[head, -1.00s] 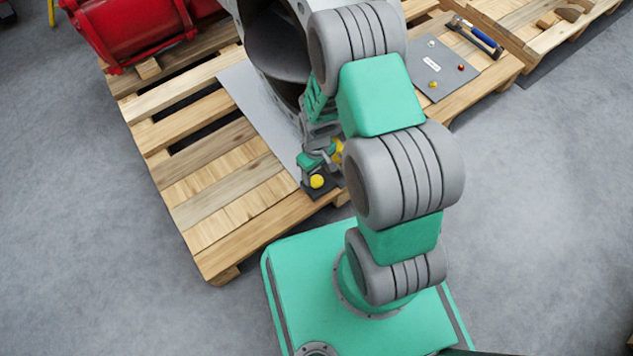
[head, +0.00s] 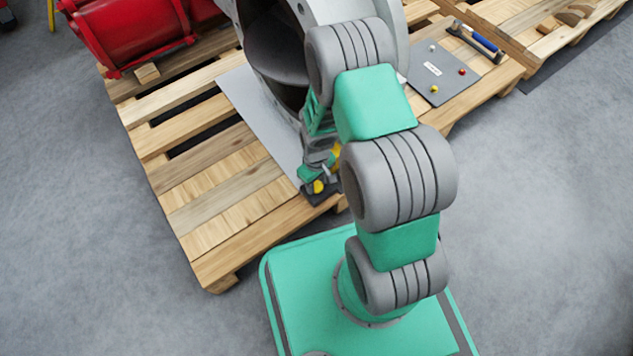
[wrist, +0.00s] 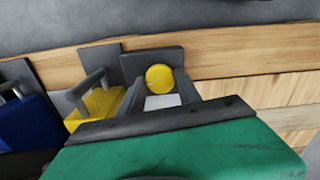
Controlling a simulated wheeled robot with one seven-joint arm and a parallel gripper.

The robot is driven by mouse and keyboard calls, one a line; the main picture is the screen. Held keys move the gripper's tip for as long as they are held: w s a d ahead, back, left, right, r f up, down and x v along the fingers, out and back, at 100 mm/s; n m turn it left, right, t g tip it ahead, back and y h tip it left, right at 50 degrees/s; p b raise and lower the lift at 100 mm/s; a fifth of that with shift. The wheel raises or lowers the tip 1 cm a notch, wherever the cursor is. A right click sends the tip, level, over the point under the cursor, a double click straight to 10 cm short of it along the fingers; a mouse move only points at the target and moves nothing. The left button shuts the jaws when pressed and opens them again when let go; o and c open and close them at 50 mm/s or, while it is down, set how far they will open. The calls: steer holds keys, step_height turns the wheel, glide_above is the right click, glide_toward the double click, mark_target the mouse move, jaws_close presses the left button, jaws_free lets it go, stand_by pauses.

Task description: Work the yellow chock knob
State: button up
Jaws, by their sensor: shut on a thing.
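The yellow chock knob (wrist: 159,77) is a round yellow disc in front of a dark backing plate, with a pale label below it in the wrist view. The exact contact is hard to make out.
A yellow block (wrist: 95,106) with a grey handle stands just left of the knob, and a blue block (wrist: 28,122) further left. The large grey valve body (head: 275,60) rises behind my gripper. A grey panel (head: 435,78) lies to the right on the pallet (head: 215,240).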

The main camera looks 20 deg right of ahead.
jaws_close()
steer(key=shift+m, duration=0.3)
steer(key=m+p, duration=0.1)
steer(key=m, duration=0.1)
steer(key=shift+r+m, duration=0.1)
steer(key=shift+m, duration=0.3)
steer(key=m+p, duration=0.1)
steer(key=m, duration=0.3)
steer(key=shift+p, duration=0.35)
steer(key=m+p, duration=0.1)
steer(key=m, duration=0.8)
steer(key=shift+m+p, duration=0.4)
